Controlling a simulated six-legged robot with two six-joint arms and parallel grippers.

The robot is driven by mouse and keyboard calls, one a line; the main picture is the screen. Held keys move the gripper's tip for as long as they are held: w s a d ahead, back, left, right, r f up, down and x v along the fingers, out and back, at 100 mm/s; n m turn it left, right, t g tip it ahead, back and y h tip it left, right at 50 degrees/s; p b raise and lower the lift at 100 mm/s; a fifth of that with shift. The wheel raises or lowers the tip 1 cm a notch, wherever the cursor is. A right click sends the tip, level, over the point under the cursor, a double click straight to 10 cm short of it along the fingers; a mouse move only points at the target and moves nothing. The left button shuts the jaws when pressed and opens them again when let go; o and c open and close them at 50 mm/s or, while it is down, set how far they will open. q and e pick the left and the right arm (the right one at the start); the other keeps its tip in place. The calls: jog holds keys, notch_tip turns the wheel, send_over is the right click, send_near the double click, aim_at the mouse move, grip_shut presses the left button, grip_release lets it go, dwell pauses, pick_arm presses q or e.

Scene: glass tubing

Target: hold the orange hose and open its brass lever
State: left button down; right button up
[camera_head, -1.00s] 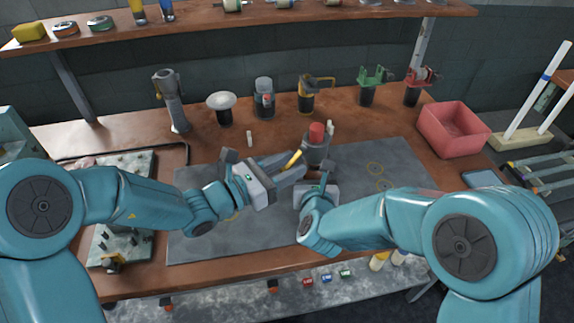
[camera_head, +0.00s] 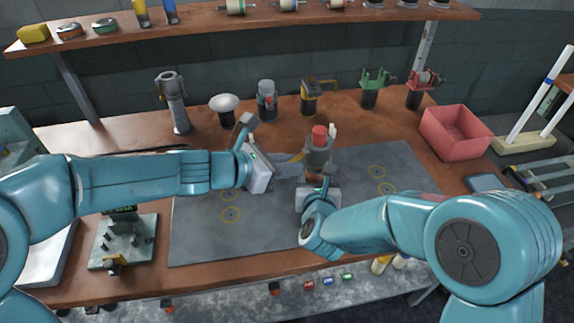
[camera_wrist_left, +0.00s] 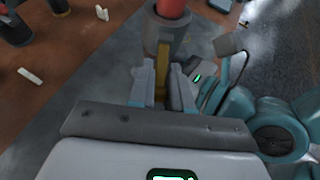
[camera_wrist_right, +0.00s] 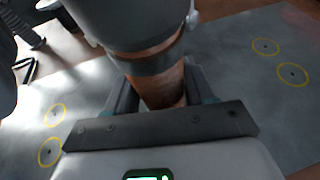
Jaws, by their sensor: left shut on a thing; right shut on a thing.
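A grey valve body (camera_head: 318,158) with a red-orange top (camera_head: 319,133) stands upright near the mat's back edge. In the right wrist view an orange-brown hose section (camera_wrist_right: 158,85) shows under the grey body. My right gripper (camera_head: 322,183) is shut around that hose section. It comes from the front. In the left wrist view the brass lever (camera_wrist_left: 162,68) runs from the grey body towards me. My left gripper (camera_head: 297,162) is shut on the lever, with one finger on each side. The fingers hide most of the lever in the head view.
A grey mat (camera_head: 270,235) with yellow ring marks covers the bench middle. A pink-red bin (camera_head: 455,150) stands at the right. Several tools and holders stand along the back, among them a white-topped one (camera_head: 224,104). A small fixture plate (camera_head: 122,240) lies at left.

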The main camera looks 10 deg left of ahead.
pick_arm(q)
jog(key=shift+r, duration=0.1)
dwell(0.3)
jog(key=c, duration=1.2)
grip_release()
jog(key=shift+o, duration=0.2)
jog(key=shift+a, duration=0.1)
jog(key=v, duration=1.2)
jog(key=shift+o, duration=0.3)
jog(key=shift+r, duration=0.15)
